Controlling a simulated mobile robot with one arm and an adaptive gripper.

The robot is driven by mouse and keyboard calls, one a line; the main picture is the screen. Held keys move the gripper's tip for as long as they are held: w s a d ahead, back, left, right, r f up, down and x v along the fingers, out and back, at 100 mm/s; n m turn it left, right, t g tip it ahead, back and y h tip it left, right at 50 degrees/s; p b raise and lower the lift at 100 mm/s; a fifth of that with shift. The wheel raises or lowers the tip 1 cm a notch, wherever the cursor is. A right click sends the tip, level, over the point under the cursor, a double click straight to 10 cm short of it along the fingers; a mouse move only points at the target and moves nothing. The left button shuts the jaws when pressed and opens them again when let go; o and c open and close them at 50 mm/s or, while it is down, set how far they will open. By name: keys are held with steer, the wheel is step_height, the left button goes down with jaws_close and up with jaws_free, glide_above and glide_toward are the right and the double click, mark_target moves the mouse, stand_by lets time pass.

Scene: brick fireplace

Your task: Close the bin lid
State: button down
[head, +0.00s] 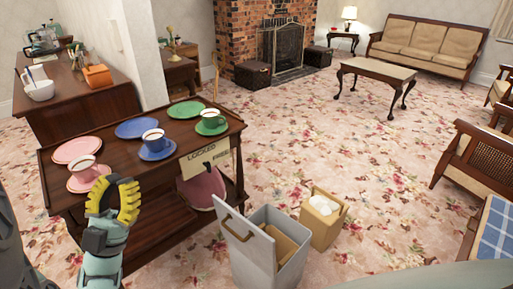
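A pale grey bin (290,275) stands on the carpet at the bottom centre. Its lid (248,254) is open, tilted up on the bin's left side, with a brown handle (226,216) near its top. A brown item (281,243) shows inside the bin. My gripper (130,200), with yellow ribbed fingers, is raised to the left of the bin, in front of the cart, and apart from the lid. Its fingers overlap in this view, so I cannot see whether there is a gap between them.
A dark wooden cart (130,195) with cups and plates stands left of the bin, a sign (207,160) on its side. A small tan box (325,228) with white contents is behind the bin, to the right. Open carpet (385,190) lies farther right, before chairs.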

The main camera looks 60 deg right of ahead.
steer(key=s+d+f+n+g+y+b, duration=0.1)
steer(key=d+f+g+b, duration=0.15)
steer(key=f+b, duration=0.95)
steer(key=s+d+f+g+y+b, duration=0.1)
steer(key=d+f+g+b, duration=0.15)
steer(key=f+b, duration=0.95)
steer(key=s+d+f+n+g+y+b, duration=0.1)
steer(key=d+f+g+b, duration=0.15)
steer(key=f+b, duration=0.95)
steer(key=s+d, duration=0.2)
steer(key=d, duration=1)
steer(key=shift+r+t, duration=0.45)
steer(key=shift+w, duration=0.1)
